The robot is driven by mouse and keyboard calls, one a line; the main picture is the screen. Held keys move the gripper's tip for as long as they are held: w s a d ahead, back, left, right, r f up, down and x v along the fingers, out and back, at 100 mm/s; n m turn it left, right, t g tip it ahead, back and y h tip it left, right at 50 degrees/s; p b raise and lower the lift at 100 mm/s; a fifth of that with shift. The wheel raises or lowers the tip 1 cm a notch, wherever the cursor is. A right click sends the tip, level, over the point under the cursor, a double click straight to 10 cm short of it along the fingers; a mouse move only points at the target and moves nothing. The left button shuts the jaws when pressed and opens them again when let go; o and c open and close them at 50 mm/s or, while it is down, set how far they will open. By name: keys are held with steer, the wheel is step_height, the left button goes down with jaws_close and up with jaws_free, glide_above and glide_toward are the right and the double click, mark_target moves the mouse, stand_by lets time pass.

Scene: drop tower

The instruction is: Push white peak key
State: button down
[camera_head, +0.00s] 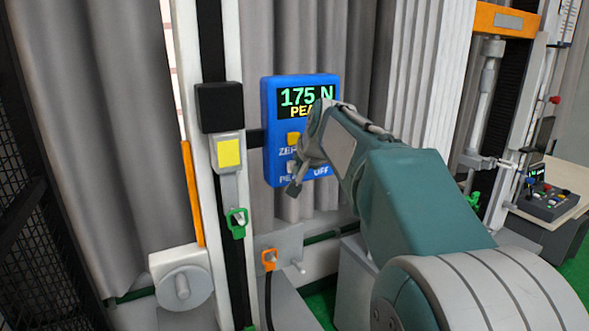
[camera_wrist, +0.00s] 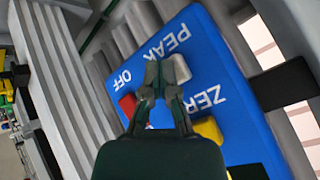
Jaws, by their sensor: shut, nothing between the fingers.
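The white peak key (camera_wrist: 180,68) is on the blue panel (camera_wrist: 215,60), beside the PEAK label. In the wrist view my shut gripper (camera_wrist: 160,70) has its fingertips right at the key's left edge and partly over it. I cannot tell whether they touch it. In the head view my gripper (camera_head: 296,186) is in front of the lower part of the blue panel (camera_head: 270,110), and the white key (camera_head: 291,167) shows only partly behind it. The panel's display (camera_head: 296,97) reads "175 N", with the line below partly covered by my arm.
The panel also has a yellow key (camera_wrist: 208,130) by ZERO and a red key (camera_wrist: 128,104) by OFF, both close to my fingers. A pale upright column (camera_head: 196,60) with a black rail stands left of the panel. Grey curtains hang behind.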

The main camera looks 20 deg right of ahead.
steer(key=shift+s, duration=0.7)
steer(key=s, duration=0.5)
steer(key=shift+d, duration=0.1)
stand_by(0.7)
steer(key=s+a+f+n+g, duration=0.1)
steer(key=s+a+f+n, duration=0.1)
steer(key=s+a+f, duration=0.3)
steer(key=s+a+f+n+g, duration=0.1)
steer(key=s+a+f+n, duration=0.2)
steer(key=s, duration=0.7)
steer(key=s+a+f+n+g, duration=0.1)
steer(key=s+a+f+n, duration=0.2)
steer(key=s+a+f, duration=0.3)
steer(key=shift+s+a+f+y, duration=0.35)
steer(key=shift+s+f, duration=0.6)
steer(key=shift+s, duration=0.25)
